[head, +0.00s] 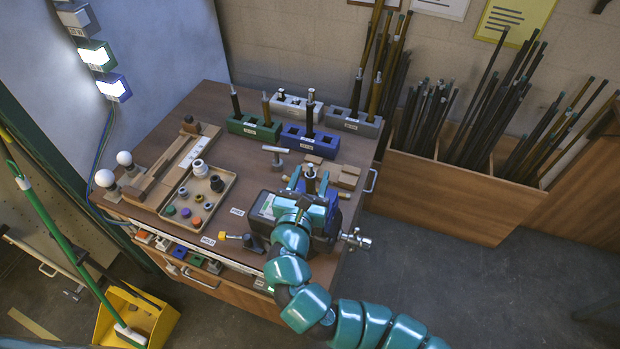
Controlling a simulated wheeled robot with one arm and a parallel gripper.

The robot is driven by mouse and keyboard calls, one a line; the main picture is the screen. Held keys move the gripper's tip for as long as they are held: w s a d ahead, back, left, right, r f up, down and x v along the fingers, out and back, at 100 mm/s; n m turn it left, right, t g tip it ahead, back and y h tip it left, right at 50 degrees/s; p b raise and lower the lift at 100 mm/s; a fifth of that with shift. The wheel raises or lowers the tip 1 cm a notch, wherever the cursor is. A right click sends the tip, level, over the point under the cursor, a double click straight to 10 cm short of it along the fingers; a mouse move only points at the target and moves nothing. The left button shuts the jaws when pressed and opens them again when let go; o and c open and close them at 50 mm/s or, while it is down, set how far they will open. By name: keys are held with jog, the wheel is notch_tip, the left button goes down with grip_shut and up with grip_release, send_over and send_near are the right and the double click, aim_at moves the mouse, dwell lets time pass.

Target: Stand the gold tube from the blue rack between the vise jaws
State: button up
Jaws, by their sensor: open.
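The blue rack (294,137) stands at the back right of the workbench. One upright tube (310,118) in it looks dark with a pale top; its gold colour cannot be made out. My teal arm reaches over the bench's front right corner, and my gripper (311,190) is open there, with its fingertips hard to make out. A dark upright tube with a pale top (310,173) shows right at my gripper. The vise, with its silver handle (355,238), is mostly hidden under my arm and gripper. Whether this tube stands between the jaws cannot be told.
Green (246,124), white (285,108) and grey (344,120) racks stand around the blue one. A small T-shaped part (276,153) and wooden blocks (349,173) lie before them. A parts tray (187,205) is left. Bins of tall rods (433,195) stand right; floor before them is clear.

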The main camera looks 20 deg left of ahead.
jog(key=s+d+b, duration=0.1)
jog(key=s+b, duration=0.1)
jog(key=s, duration=1.5)
jog(key=shift+s+b, duration=0.15)
jog(key=shift+b, duration=0.2)
jog(key=shift+d, duration=0.1)
